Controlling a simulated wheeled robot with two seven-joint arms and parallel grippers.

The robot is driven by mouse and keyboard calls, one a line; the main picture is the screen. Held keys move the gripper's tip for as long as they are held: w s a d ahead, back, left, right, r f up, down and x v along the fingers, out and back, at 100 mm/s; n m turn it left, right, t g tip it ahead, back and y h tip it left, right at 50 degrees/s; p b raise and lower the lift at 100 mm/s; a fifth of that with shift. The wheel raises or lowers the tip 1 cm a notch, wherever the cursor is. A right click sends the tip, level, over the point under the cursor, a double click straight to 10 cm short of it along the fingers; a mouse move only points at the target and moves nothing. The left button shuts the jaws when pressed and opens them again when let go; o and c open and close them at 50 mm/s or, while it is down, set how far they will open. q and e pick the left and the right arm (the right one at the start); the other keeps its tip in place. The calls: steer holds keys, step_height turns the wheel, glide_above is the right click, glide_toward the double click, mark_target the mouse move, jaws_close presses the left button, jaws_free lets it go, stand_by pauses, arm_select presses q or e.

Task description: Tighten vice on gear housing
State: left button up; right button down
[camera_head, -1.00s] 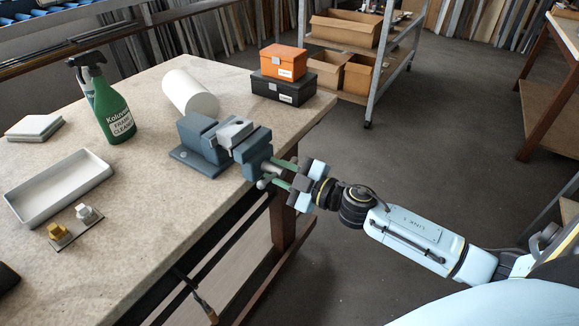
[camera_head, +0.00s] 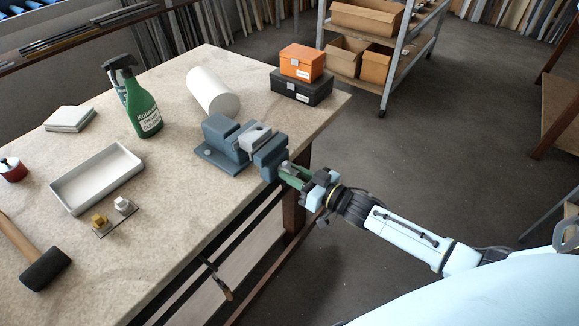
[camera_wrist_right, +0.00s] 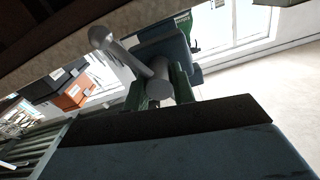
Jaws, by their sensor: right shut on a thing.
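The blue-grey vice (camera_head: 226,148) stands at the right edge of the bench, its screw end facing my right arm. The light grey gear housing (camera_head: 255,137) sits between its jaws. My right gripper (camera_head: 291,173) is at the screw end, its green fingers shut on the vice handle. In the right wrist view the fingers (camera_wrist_right: 160,92) close around the grey screw head (camera_wrist_right: 159,86). The handle bar (camera_wrist_right: 122,52) with a ball end slants up to the left there. The far end of the bar is hidden. My left gripper is not in view.
On the bench are a white roll (camera_head: 212,92), a green spray bottle (camera_head: 141,108), a white tray (camera_head: 97,180), a mallet (camera_head: 40,262), and orange (camera_head: 302,63) and black boxes (camera_head: 301,88). Open floor lies right of the bench edge.

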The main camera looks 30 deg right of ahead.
steer(key=shift+r+m+p, duration=0.1)
steer(key=shift+m+p, duration=0.3)
steer(key=shift+m, duration=1.1)
steer(key=shift+m+p, duration=0.35)
steer(key=shift+m, duration=1.45)
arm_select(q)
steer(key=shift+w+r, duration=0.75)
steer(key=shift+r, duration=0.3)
arm_select(e)
steer(key=shift+d+m, duration=0.1)
steer(key=shift+m, duration=0.7)
steer(key=shift+f, duration=0.2)
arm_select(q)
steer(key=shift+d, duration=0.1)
arm_select(e)
steer(key=c, duration=1.2)
jaws_free()
steer(key=shift+r, duration=0.1)
steer(key=shift+o, duration=0.2)
